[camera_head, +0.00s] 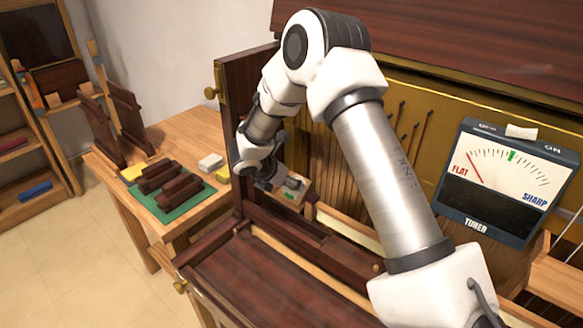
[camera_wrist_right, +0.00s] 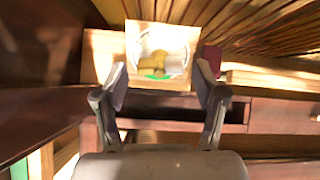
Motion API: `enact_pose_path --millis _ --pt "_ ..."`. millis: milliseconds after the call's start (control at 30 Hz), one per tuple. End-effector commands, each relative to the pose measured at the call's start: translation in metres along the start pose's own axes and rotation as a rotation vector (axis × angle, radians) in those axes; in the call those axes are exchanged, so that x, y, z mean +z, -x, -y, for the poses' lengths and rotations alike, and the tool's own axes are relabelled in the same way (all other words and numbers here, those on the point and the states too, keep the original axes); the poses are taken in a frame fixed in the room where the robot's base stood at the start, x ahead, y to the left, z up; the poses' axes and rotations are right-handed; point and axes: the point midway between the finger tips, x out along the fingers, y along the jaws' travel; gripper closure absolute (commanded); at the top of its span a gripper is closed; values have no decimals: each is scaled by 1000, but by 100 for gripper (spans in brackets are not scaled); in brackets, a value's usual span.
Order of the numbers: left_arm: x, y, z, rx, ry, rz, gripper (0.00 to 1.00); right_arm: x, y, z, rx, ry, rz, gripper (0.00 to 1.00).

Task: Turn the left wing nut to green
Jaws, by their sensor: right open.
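The wing nut (camera_wrist_right: 150,56) is a yellowish piece on a pale square wooden plate (camera_wrist_right: 133,42) with a whitish ring and a green patch at its lower part. In the head view the plate (camera_head: 306,186) shows small and partly hidden beside my right gripper (camera_head: 278,184). In the right wrist view my right gripper (camera_wrist_right: 163,82) is open, its two fingers on either side of the lower plate, with the nut ahead between them. I cannot tell whether they touch anything. The tuner (camera_head: 492,212) has its red needle on the flat side, left of a green mark. My left gripper is out of view.
Dark wooden piano case walls (camera_head: 245,85) stand close on the left. Strings and pins lie behind my arm. A side table (camera_head: 185,128) holds a green mat (camera_head: 172,214) with dark wooden blocks, a yellow block and a white block. A shelf stands at far left.

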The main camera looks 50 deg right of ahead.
Motion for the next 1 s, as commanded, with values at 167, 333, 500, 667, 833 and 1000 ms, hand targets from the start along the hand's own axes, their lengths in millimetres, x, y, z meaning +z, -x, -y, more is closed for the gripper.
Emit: enact_pose_path --millis 167,333,500,667,833,1000 --pt "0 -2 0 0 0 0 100 0 -6 0 0 1 0 29" --pt "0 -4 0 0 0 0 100 -1 -11 0 0 1 0 29" --pt "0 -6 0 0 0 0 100 -1 -16 0 0 1 0 29" --pt "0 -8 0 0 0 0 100 -1 -21 0 0 0 -1 29" --pt "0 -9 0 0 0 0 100 0 -26 0 0 0 0 29" --pt "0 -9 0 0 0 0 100 0 -28 0 1 1 1 29"
